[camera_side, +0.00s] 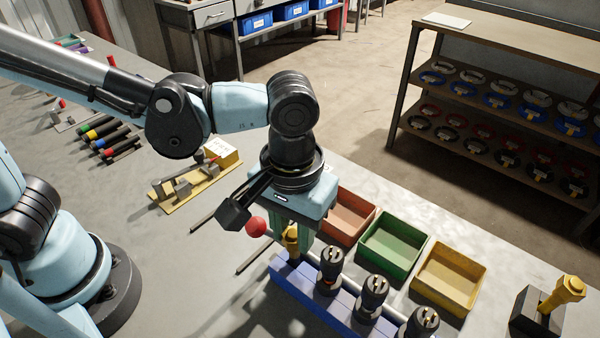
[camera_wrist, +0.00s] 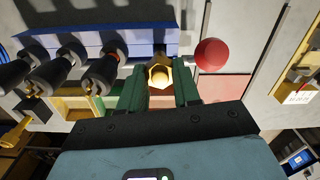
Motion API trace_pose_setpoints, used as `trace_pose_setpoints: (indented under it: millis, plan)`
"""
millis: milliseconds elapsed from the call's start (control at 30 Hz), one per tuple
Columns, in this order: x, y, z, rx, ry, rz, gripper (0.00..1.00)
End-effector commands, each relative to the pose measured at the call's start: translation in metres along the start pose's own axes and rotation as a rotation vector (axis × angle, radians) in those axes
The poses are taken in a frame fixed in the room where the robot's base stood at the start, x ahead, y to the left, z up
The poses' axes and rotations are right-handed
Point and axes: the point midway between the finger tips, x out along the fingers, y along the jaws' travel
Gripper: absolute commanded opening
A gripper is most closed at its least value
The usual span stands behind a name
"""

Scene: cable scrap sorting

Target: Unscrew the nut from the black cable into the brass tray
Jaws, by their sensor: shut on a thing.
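My gripper (camera_side: 297,243) is at the left end of the blue rack. Its green fingers (camera_wrist: 160,88) are closed around a brass hex piece (camera_wrist: 160,73) with a hollow end. In the side view the brass hex piece (camera_side: 291,240) stands upright at the rack, partly hidden by my gripper. I cannot tell whether it is seated in the rack or clear of it. The yellow brass tray (camera_side: 482,278) is at the right of the row of trays and looks empty. I cannot pick out the black cable or its nut for certain.
The blue rack (camera_side: 290,283) holds several black-bodied tools (camera_side: 331,264). A red ball (camera_side: 256,226) is close beside my gripper. A reddish tray (camera_side: 370,212) and a green tray (camera_side: 425,243) stand behind the rack. A yellow tool (camera_side: 570,289) stands in a black block at right.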

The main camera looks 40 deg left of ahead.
Motion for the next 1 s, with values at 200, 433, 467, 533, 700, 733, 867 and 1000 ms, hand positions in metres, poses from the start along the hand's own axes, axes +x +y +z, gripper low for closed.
trace_pose_setpoints:
  millis: [200,433,467,533,700,733,867,1000]
  plan:
    - [-0.0004,0.0007,-0.0006,-0.179,0.002,0.002,0.0]
    - [-0.0005,0.0009,-0.0009,-0.479,0.002,0.003,0.0]
    - [-0.0005,0.001,-0.0009,-0.518,0.002,0.003,0.0]
    - [-0.0005,0.001,-0.001,-0.608,0.002,0.004,0.0]
    - [-0.0005,0.001,-0.001,-0.828,0.002,0.004,0.0]
    - [-0.0005,0.001,-0.001,-0.868,0.002,0.004,0.0]
    - [-0.0005,0.001,-0.001,-1.035,0.002,0.004,0.0]
    - [-0.0005,0.0009,-0.0009,-1.217,0.001,0.004,0.0]
